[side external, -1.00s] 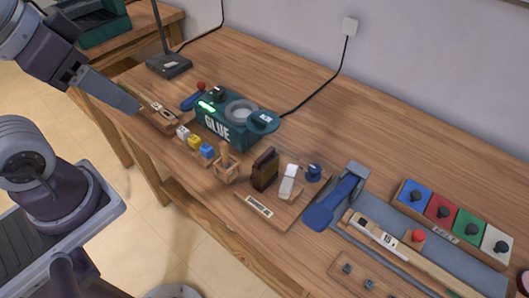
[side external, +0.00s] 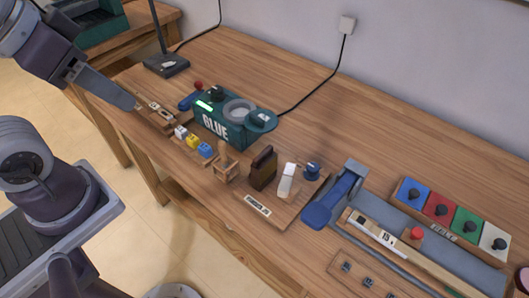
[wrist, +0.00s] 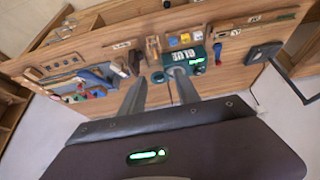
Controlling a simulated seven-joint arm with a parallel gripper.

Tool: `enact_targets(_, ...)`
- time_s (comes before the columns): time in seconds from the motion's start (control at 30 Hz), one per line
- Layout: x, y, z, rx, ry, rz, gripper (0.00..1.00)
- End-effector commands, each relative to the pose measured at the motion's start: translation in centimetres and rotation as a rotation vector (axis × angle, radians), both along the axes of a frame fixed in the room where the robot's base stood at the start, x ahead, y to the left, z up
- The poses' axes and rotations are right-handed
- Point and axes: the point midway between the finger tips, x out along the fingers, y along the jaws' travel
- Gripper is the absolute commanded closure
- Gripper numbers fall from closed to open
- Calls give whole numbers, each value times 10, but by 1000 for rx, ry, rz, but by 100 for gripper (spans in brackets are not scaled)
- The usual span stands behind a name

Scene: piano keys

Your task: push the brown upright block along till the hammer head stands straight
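The brown upright block (side external: 263,168) stands on a wooden board (side external: 282,218) with a label at its front. The white hammer head (side external: 287,181) is just right of it, leaning slightly, with a small gap between them. The dark block also shows small in the wrist view (wrist: 134,62). My gripper (side external: 128,101) is at the far left of the bench in the side external view, well away from the block. In the wrist view my gripper's two fingers (wrist: 159,76) are spread apart with nothing between them.
A green glue pot (side external: 222,122) and a wooden stand (side external: 226,168) are left of the block. A dark blue knob (side external: 312,170) and a blue lever (side external: 325,205) are to its right. Small coloured cubes (side external: 193,142) line the front left.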

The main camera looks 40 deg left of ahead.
Motion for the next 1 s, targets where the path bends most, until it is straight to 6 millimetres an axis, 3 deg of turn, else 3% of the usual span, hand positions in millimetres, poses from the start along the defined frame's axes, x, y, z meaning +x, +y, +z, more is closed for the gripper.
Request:
enact_targets(0.13, 39, -11, 3, -22, 94, -11, 66)
enact_targets(0.27, 103, -38, -15, -36, 227, -17, 66)
enact_targets(0.4, 162, -78, -69, -28, 365, -14, 66)
enact_targets(0.5, 186, -101, -110, -14, 433, -9, 66)
enact_targets(0.6, 197, -115, -139, -3, 472, -5, 66)
enact_targets(0.7, 200, -120, -153, 2, 486, -1, 66)
enact_targets(1.0, 199, -119, -207, 3, 490, 0, 66)
